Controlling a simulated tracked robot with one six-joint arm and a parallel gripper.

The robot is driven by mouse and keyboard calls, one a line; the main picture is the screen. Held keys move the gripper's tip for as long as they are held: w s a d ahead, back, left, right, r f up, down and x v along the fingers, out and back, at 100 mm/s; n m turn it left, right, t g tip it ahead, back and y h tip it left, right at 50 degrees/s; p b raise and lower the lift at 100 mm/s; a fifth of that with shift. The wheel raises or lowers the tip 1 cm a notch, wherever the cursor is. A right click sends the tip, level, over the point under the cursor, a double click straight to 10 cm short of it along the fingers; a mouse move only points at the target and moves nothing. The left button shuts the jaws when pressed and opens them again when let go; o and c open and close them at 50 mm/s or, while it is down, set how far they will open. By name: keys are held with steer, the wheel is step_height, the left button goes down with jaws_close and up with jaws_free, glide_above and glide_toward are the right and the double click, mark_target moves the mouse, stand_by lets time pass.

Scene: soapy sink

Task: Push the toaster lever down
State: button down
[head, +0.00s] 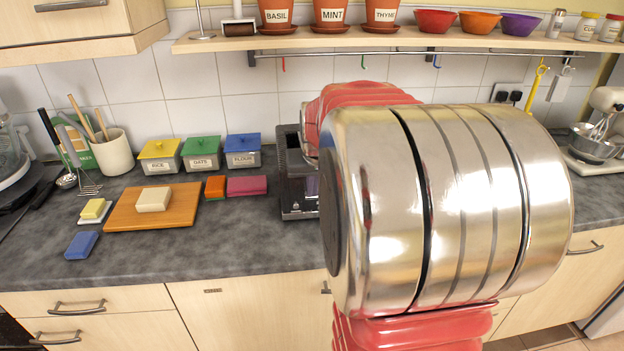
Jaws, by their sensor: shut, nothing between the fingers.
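The toaster (297,196), dark and silvery, stands on the grey counter near the middle of the head view. My large metal and red arm covers its right part. I cannot make out the lever, so I cannot tell its position. My gripper does not show; my own arm fills the middle and right of the view and may hide it.
Rice, oats and flour tins (201,154) stand left of the toaster, with sponges (247,186) in front. A wooden board (152,207) bears a pale block. A shelf (400,38) with pots and bowls runs above. A mixer (597,130) stands at right.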

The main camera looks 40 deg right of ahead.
steer(key=shift+s+a+r, duration=0.15)
steer(key=shift+s+a, duration=0.25)
steer(key=shift+s, duration=0.25)
steer(key=shift+s+a+r, duration=0.15)
steer(key=shift+s+a, duration=0.25)
steer(key=shift+s, duration=0.2)
steer(key=v, duration=1.3)
steer(key=shift+r, duration=0.4)
